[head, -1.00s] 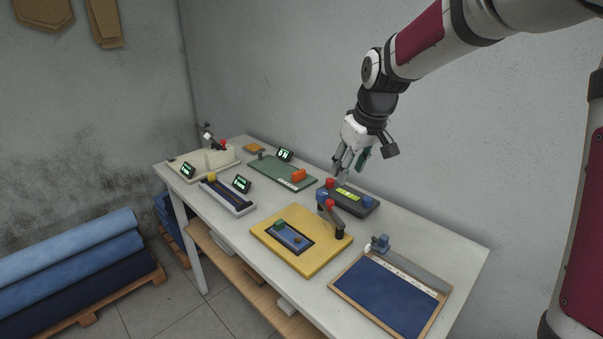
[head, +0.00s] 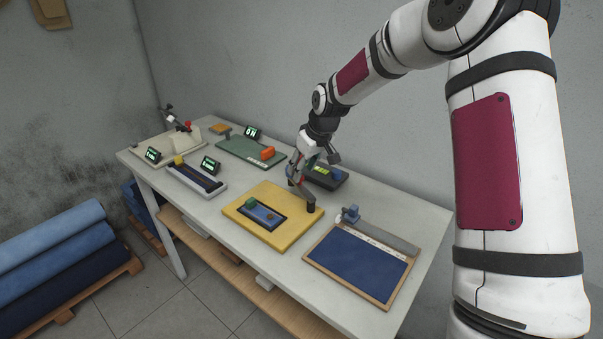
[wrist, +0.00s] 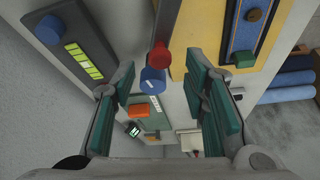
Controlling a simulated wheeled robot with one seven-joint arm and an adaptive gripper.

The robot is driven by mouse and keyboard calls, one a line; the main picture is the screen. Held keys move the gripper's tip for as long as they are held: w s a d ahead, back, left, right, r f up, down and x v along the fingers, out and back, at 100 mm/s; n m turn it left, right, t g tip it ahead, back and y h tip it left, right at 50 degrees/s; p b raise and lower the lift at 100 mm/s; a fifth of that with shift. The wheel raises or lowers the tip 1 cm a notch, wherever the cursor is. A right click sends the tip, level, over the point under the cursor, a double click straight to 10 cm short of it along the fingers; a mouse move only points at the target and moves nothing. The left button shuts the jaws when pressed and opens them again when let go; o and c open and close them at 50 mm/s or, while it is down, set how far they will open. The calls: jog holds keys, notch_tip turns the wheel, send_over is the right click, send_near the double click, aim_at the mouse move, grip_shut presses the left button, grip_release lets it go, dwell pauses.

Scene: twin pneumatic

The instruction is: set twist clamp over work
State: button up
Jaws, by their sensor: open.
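The twist clamp (head: 304,193) stands on the right corner of the yellow board (head: 240,221). Its grey arm runs from a black post (head: 311,207) to an end beyond the board's back edge, beside the work. In the wrist view that end has a red knob (wrist: 161,56) and a blue cylinder (wrist: 153,80). The work is a blue piece (head: 263,215) in a dark recess, with a green block on it. My gripper (head: 294,178) is open at the arm's end. In the wrist view its fingers (wrist: 158,70) lie either side of the knob and cylinder, apparently apart from them.
A dark box with a yellow-green display (head: 322,172) stands close behind my gripper. A blue tray (head: 360,262) lies to the right. A green board with an orange block (head: 266,153) and a slider unit (head: 197,181) are farther left.

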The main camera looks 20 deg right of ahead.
aim_at(301, 183)
jog(key=shift+x, duration=1.35)
jog(key=shift+c, duration=0.3)
grip_shut()
